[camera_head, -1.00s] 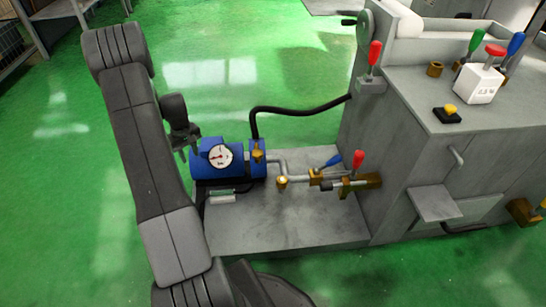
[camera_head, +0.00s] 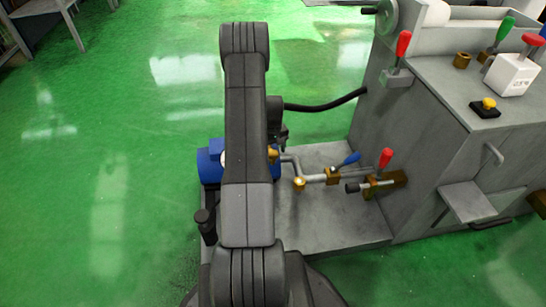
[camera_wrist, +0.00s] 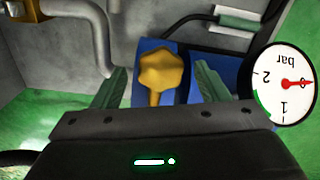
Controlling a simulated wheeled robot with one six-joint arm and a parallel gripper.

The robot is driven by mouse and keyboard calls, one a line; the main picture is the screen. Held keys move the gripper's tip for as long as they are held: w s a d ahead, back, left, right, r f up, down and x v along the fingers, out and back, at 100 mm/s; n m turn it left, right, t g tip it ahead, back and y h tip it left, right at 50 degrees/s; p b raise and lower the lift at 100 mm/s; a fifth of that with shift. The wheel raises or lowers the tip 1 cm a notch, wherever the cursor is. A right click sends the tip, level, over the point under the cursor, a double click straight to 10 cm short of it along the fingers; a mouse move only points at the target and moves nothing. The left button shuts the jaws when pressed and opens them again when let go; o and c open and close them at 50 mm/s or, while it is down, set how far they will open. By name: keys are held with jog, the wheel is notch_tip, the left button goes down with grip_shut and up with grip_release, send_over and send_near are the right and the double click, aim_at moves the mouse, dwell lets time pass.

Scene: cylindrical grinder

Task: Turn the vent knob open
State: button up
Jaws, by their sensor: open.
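The vent knob (camera_wrist: 162,68) is a lobed brass-yellow knob on a short stem, in front of the blue pump body (camera_wrist: 218,66) in the wrist view. In the head view the brass knob (camera_head: 273,155) shows just right of my arm, at the blue tank (camera_head: 208,166). My gripper (camera_wrist: 158,88) is open, with one green-grey finger on each side of the knob and visible gaps to it. In the head view my arm hides most of the tank and the fingers.
A pressure gauge (camera_wrist: 285,84) with its needle at 0 bar is right of the gripper. A grey pipe (camera_wrist: 95,25) runs at the left.

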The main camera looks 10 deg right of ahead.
jog(key=shift+f, duration=1.25)
jog(key=c, duration=1)
